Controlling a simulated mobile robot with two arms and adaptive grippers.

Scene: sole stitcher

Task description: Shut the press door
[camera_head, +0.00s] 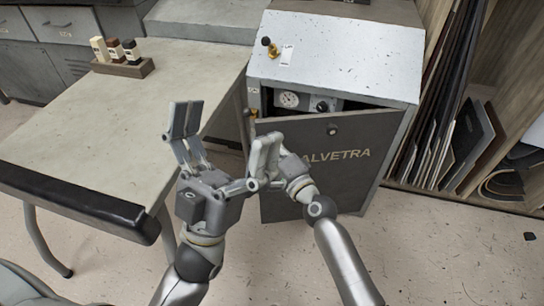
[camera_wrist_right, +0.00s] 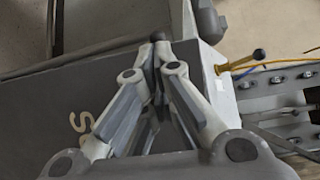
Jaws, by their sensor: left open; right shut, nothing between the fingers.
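The press (camera_head: 345,55) is a pale grey cabinet with a dark front door (camera_head: 355,165). The door stands ajar: a gap along its top and left shows a gauge and knob inside, while its right side meets the cabinet. My left gripper (camera_head: 225,138) is open, with fingers spread beside the door's left edge. My right gripper (camera_head: 272,158) is in front of the door's left part and overlaps the left gripper's finger in view. In the right wrist view its fingers (camera_wrist_right: 157,55) are shut and empty over the door (camera_wrist_right: 75,125). I cannot tell whether either gripper touches the door.
A grey worktable (camera_head: 110,120) with a black front edge stands at the left, holding a small rack (camera_head: 125,67) of blocks. Sheets (camera_head: 440,130) lean in a wooden shelf at the right. A brass lever (camera_wrist_right: 243,63) is near the press opening.

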